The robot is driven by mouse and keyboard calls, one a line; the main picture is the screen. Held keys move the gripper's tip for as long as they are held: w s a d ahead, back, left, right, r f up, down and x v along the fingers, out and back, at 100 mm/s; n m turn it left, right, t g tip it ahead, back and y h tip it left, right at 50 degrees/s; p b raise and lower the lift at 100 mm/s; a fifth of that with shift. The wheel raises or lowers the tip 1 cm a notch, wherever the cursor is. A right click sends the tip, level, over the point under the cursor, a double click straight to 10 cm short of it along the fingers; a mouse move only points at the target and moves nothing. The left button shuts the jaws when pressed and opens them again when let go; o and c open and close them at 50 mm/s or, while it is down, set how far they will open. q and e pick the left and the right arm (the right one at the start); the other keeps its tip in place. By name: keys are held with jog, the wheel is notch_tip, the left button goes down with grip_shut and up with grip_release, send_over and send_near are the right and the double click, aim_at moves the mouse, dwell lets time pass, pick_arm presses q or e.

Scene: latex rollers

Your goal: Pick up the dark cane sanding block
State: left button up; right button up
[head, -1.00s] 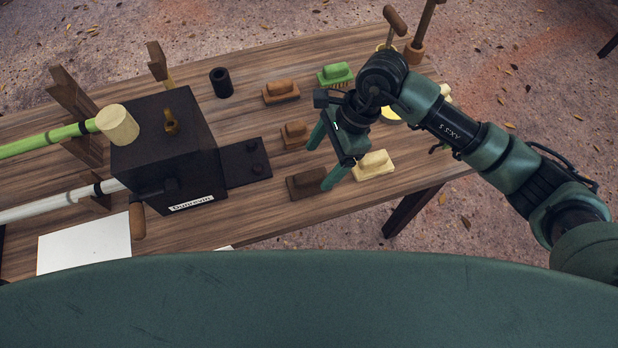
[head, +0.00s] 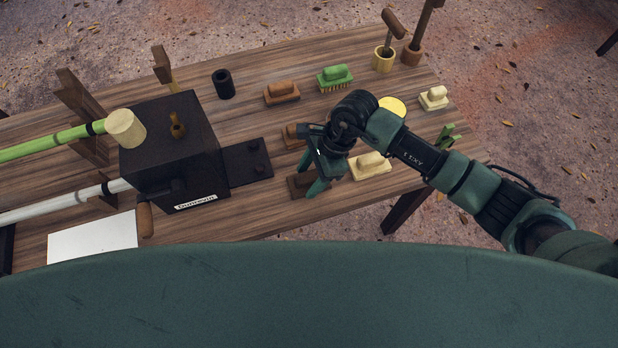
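The dark brown sanding block (head: 298,186), which I take for the dark cane one, lies near the table's front edge, right of the black machine. My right gripper (head: 311,174) is over its right part, with its green fingers apart and pointing down. One fingertip shows at the block's right end and the other behind it. The gripper hides part of the block, and I cannot tell whether the fingers touch it. My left gripper is not in view.
A pale block (head: 370,166) lies close to the right of my gripper. A brown block (head: 294,135) lies just behind it. The black machine (head: 172,160) with its flat plate (head: 247,164) stands to the left. A green brush (head: 335,77) and an orange-brown block (head: 281,93) lie farther back.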

aim_at(309, 175)
jog(key=c, duration=0.8)
jog(key=shift+r, duration=0.1)
notch_tip(309, 175, up, 20)
jog(key=b, duration=0.4)
